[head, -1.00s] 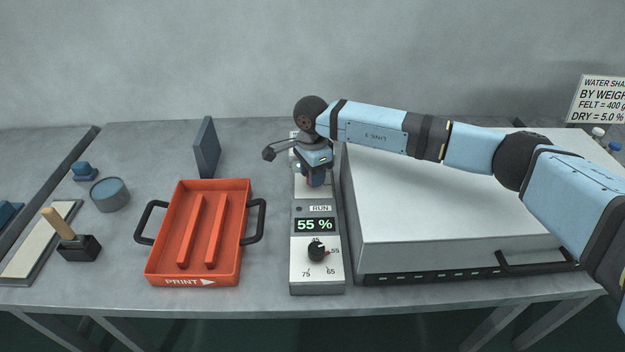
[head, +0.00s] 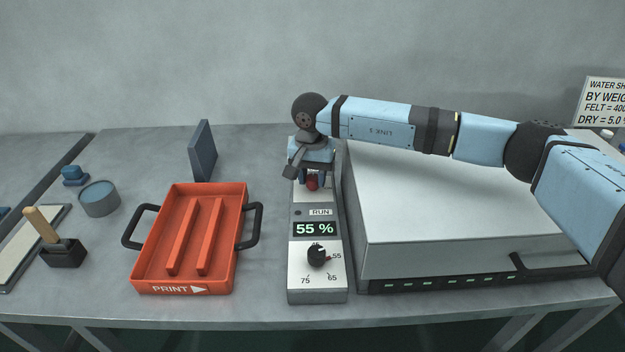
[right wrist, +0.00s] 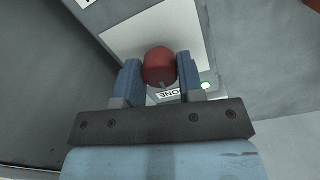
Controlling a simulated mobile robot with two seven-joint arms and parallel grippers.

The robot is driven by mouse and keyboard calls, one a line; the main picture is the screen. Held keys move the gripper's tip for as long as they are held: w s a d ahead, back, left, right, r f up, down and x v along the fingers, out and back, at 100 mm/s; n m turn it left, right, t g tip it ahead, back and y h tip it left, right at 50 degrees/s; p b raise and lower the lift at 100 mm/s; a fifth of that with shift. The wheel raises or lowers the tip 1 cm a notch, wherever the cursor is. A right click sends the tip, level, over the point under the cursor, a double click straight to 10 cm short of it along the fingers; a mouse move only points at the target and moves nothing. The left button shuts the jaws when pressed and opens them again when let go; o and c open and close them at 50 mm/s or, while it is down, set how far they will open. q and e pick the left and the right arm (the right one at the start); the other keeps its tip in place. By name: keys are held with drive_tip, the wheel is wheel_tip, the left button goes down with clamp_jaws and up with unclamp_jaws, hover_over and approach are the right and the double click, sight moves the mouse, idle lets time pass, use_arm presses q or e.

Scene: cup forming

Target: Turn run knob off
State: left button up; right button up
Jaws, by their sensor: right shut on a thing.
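The control box (head: 316,285) stands on the table left of the white machine. A red knob (head: 312,183) shows near the top of the box, below my right gripper (head: 311,178). In the right wrist view the red knob (right wrist: 159,66) is between the two blue fingers (right wrist: 160,76), which are shut on it. My left gripper is not in view.
A white-topped machine (head: 440,205) stands right of the box, under my right arm. An orange PRINT tray (head: 190,288) with black handles lies to the left.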

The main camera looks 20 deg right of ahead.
sight(311, 177)
drive_tip(key=shift+n, duration=0.6)
drive_tip(key=o, duration=0.9)
use_arm(q)
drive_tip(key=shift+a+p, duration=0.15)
drive_tip(key=shift+p, duration=0.35)
use_arm(e)
wheel_tip(311, 177, up, 14)
drive_tip(key=shift+a+f, duration=0.1)
drive_tip(key=shift+a, duration=0.05)
